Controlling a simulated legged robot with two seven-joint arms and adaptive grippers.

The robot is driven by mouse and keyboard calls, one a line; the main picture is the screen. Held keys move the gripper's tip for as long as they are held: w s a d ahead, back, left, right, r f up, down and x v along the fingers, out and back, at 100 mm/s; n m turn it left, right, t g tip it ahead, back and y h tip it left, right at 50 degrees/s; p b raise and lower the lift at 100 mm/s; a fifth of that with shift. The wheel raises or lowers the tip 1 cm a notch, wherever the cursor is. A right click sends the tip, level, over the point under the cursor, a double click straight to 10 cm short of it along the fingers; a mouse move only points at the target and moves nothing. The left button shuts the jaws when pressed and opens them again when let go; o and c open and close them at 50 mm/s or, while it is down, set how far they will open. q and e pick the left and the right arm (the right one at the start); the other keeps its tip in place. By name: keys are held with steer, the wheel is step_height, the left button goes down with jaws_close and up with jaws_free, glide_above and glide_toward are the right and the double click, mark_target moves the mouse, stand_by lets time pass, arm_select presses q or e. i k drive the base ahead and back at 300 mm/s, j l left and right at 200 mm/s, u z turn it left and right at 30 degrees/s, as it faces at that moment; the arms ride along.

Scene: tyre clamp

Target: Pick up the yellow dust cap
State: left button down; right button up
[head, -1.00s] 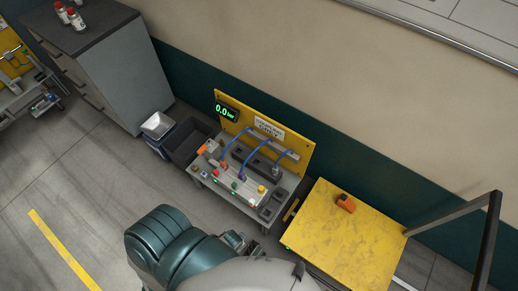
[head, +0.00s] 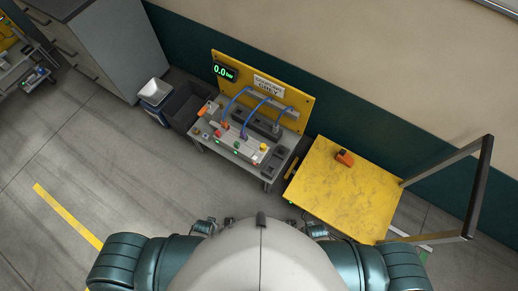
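A small yellow piece (head: 263,147) sits near the right front of the grey workbench (head: 252,172). It may be the yellow dust cap, but it is too small to be sure. Small red, green and orange pieces are also on the bench. My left gripper (head: 205,226) and my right gripper (head: 316,231) are partly hidden by my own body at the bottom of the head view. Both are well short of the bench, apart from everything on it. Their fingers are too small to read.
A yellow backboard (head: 300,105) with a green 0.0 bar display (head: 224,73) and blue hoses stands behind the bench. A yellow-topped table (head: 345,195) with an orange object (head: 344,158) and a dark frame (head: 478,190) is at right. Dark bins (head: 187,104) stand left. Floor in front is clear.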

mark_target(263, 148)
steer(key=i+j+z, duration=0.2)
steer(key=j, duration=0.2)
steer(key=i+j+z, duration=0.2)
steer(key=j, duration=0.15)
steer(key=j+z, duration=0.2)
steer(key=j, duration=0.2)
